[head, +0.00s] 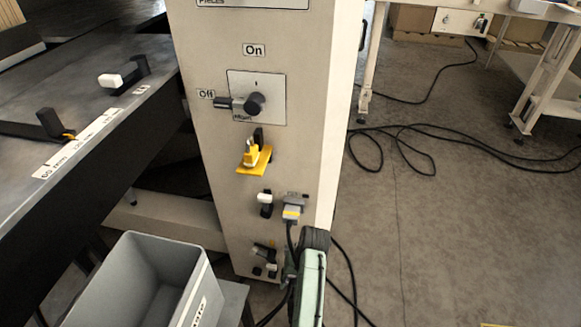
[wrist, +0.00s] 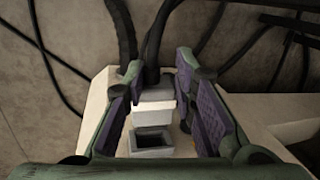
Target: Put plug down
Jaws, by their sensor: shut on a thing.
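My gripper (wrist: 155,110) shows in the wrist view with its purple-padded fingers on either side of a pale grey plug (wrist: 154,103). It is shut on the plug, and a thick black cable runs away from the plug's far end. A grey box with a dark square opening (wrist: 152,141) sits just on the near side of the plug; I cannot tell whether they touch. In the head view my green gripper (head: 291,268) is low at the cabinet's right edge, and the plug in it is not clearly visible there.
The beige cabinet (head: 222,180) bears a rotary switch (head: 254,104), a yellow bracket (head: 254,160) and a grey connector with a yellow band (head: 292,212). A grey bin (head: 112,290) stands at lower left, beside the dark table (head: 90,85). Loose cables (head: 405,132) lie on the floor at right.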

